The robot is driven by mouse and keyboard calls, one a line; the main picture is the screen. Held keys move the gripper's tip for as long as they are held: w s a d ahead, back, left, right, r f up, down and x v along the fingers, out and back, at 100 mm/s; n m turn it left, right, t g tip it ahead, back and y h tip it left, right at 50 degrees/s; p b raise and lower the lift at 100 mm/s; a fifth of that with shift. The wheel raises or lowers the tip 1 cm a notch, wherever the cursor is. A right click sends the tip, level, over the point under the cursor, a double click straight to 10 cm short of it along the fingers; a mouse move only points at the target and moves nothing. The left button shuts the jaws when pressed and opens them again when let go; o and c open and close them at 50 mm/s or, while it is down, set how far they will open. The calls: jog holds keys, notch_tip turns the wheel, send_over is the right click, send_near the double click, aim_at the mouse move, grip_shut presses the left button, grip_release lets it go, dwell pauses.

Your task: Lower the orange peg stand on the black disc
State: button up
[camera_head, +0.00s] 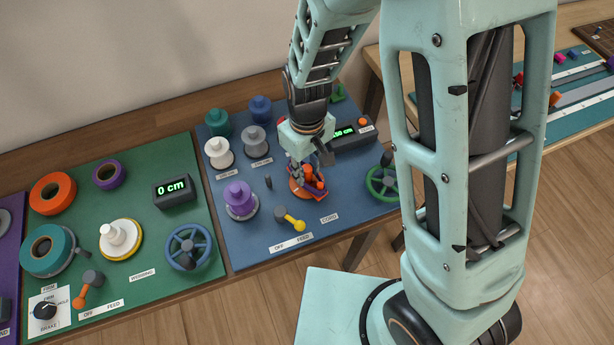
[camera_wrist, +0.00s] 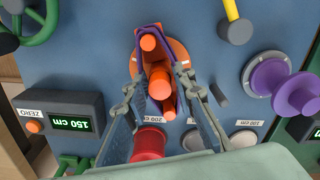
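The orange peg stand (camera_wrist: 160,82) has several upright orange pegs with purple cord along them; it also shows in the head view (camera_head: 310,178). My gripper (camera_wrist: 157,68) has one finger on each side of the stand, and both fingers appear to press on its sides. In the head view my gripper (camera_head: 306,163) points down over the blue board. An orange round part (camera_wrist: 178,50) shows under the stand. I cannot make out the black disc; the stand and my fingers cover that spot. Whether the stand touches what lies below is unclear.
The blue board (camera_head: 230,240) carries a purple spool (camera_head: 239,197), a yellow-handled lever (camera_head: 290,222), a green wheel (camera_head: 381,184), several spools at the back and a display (camera_head: 349,133). A red spool (camera_wrist: 149,144) is close to my fingers. A green board (camera_head: 140,185) lies left.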

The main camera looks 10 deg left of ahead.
aim_at(307, 168)
grip_shut()
jog(key=shift+r+p, duration=2.6)
jog(key=shift+r, duration=0.9)
